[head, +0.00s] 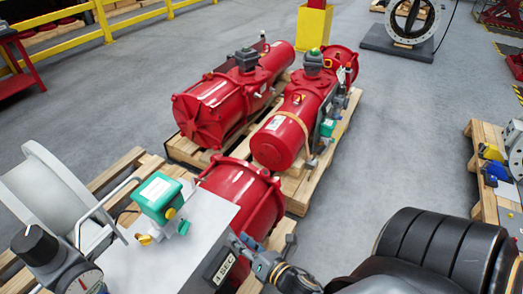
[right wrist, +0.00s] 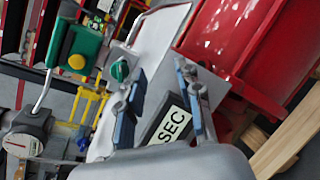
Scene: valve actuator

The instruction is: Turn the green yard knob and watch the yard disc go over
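A small green knob (head: 184,228) sits on the grey panel (head: 205,215), beside a green box with a yellow button (head: 160,197). The knob also shows in the right wrist view (right wrist: 120,70), just beyond and left of my fingers. My right gripper (head: 247,250) is at the panel's right edge, close to a black label reading SEC (head: 219,266). In the right wrist view the gripper's blue fingers (right wrist: 161,72) are apart, with nothing held between them. A round dark disc in a ring (head: 410,20) stands far back; I cannot tell whether it is the yard disc.
A regulator with a black knob (head: 35,245) and gauge stands at the lower left, near a large white wheel (head: 45,185). Red actuators (head: 230,95) lie on wooden pallets behind the panel.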

